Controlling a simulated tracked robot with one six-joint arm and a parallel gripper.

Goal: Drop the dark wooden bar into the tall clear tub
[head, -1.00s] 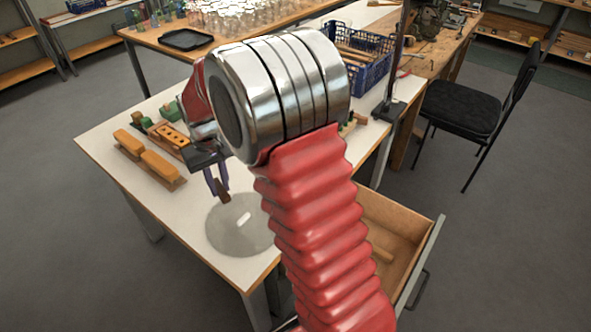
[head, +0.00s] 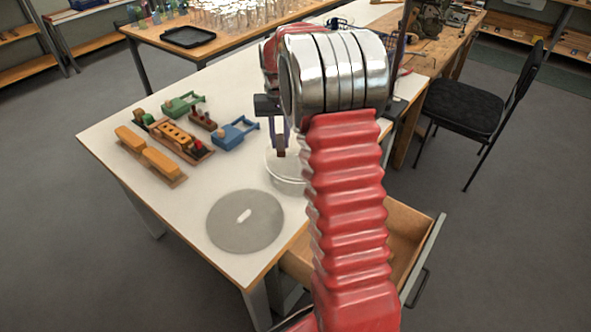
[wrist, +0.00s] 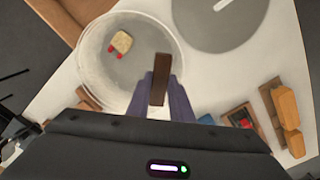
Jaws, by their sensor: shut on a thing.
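The dark wooden bar (wrist: 161,80) is held between the fingers of my gripper (wrist: 166,98) in the wrist view. In the head view the bar (head: 280,153) hangs below my gripper (head: 279,138), partly hidden by my arm. The tall clear tub (wrist: 88,76) is round and see-through. In the wrist view the bar overlaps the tub's right part, inside its outline; the height between them I cannot tell. A pale block with red spots (wrist: 122,42) shows within the tub. In the head view only the tub's left side (head: 283,182) shows beside my arm.
A grey disc (head: 245,221) with a white bar-shaped mark lies on the white table near the front edge. Orange blocks (head: 150,154), a green piece (head: 184,104) and a blue piece (head: 235,133) stand to the left. An open drawer (head: 405,240) juts out at right.

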